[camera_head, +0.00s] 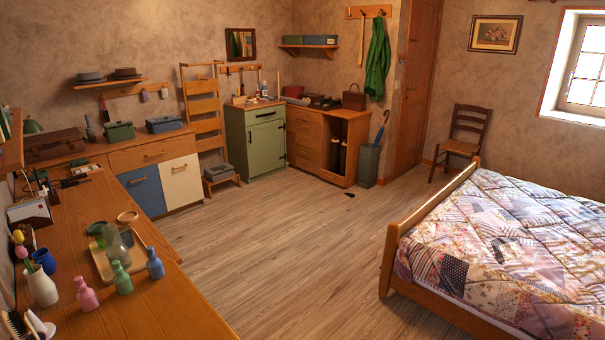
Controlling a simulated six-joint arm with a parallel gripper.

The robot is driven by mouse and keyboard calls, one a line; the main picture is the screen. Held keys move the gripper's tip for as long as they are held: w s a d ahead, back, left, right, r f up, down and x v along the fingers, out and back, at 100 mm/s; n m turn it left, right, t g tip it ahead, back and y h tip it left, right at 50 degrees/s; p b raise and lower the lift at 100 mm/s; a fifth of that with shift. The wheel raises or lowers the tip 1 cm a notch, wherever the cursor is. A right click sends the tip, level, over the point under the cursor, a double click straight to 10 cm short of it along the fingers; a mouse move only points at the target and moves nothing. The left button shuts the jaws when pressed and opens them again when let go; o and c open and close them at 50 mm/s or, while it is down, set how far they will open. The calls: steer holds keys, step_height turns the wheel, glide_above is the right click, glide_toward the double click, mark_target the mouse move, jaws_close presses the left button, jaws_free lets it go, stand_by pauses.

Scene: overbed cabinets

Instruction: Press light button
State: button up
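I cannot make out a light button anywhere in the head camera view. No lamp or switch shows clearly on the walls. My gripper and arm are not in view, so I cannot tell where the gripper is relative to any button. The wooden counter (160,312) runs along the left side, and its far left end is cut off by the picture edge.
The counter carries bottles (121,279), a white vase (41,287) and a tray (101,263). Blue and white cabinets (181,183), a green cabinet (262,146) and a dresser (305,143) line the back. A bed (500,235) stands right. The wooden floor (270,235) between is mostly clear.

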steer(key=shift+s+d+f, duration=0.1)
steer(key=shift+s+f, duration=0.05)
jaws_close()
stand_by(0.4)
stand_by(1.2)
